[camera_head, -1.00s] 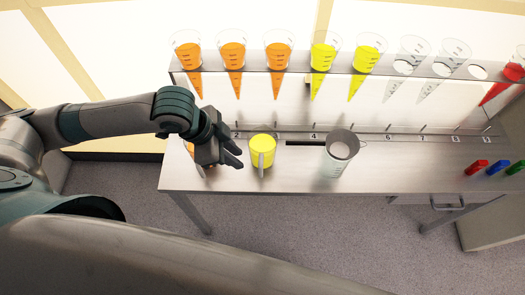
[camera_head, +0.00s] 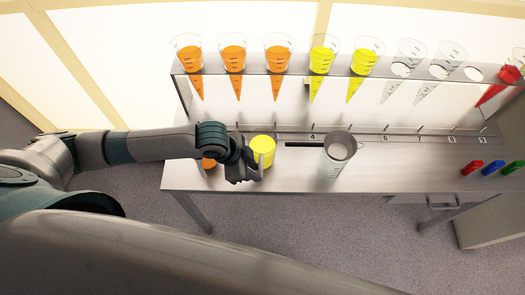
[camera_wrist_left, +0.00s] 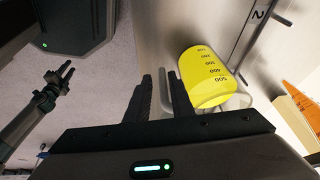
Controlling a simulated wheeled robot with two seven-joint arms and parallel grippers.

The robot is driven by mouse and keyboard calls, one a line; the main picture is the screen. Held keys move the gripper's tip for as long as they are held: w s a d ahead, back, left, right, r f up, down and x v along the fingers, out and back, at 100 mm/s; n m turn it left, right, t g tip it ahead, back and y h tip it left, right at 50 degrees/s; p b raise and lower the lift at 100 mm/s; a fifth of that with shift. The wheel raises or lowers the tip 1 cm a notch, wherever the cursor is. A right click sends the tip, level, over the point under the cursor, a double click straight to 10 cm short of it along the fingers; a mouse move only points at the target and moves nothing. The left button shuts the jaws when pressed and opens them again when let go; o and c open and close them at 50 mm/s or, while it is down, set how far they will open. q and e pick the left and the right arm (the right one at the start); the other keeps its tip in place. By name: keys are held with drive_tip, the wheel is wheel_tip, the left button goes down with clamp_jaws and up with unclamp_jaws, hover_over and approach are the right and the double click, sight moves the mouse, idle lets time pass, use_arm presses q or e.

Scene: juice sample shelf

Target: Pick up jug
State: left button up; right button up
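A yellow jug (camera_head: 263,150) with a handle stands on the bench; it also shows in the left wrist view (camera_wrist_left: 205,75) with volume marks. My left gripper (camera_head: 262,172) is at the jug's near side, by its handle. In the left wrist view its two fingers (camera_wrist_left: 162,95) are apart, with part of the pale handle showing between them; they are not closed on it. An orange jug (camera_head: 208,162) is partly hidden behind my left wrist. My right gripper (camera_wrist_left: 60,74) shows small in the left wrist view, fingers apart and empty.
Above the bench, a rack (camera_head: 300,67) holds several orange, yellow, clear and red cones. Red, blue and green small items (camera_head: 491,167) lie at the right. Bench space right of the clear jug is free.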

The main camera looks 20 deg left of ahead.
sight(261, 174)
use_arm(q)
drive_tip(key=shift+f, duration=0.1)
drive_tip(key=shift+w+d+f+p, duration=0.25)
drive_tip(key=shift+f+p, duration=0.3)
drive_tip(key=p+x, duration=0.1)
drive_tip(key=x, duration=0.1)
drive_tip(key=shift+w+d+f, duration=0.15)
drive_tip(key=shift+f, duration=0.2)
drive_tip(key=shift+w+d+f, duration=0.1)
drive_tip(key=shift+d+f, duration=0.05)
drive_tip(key=shift+f, duration=0.3)
clamp_jaws()
drive_tip(key=shift+r, duration=0.1)
idle(0.8)
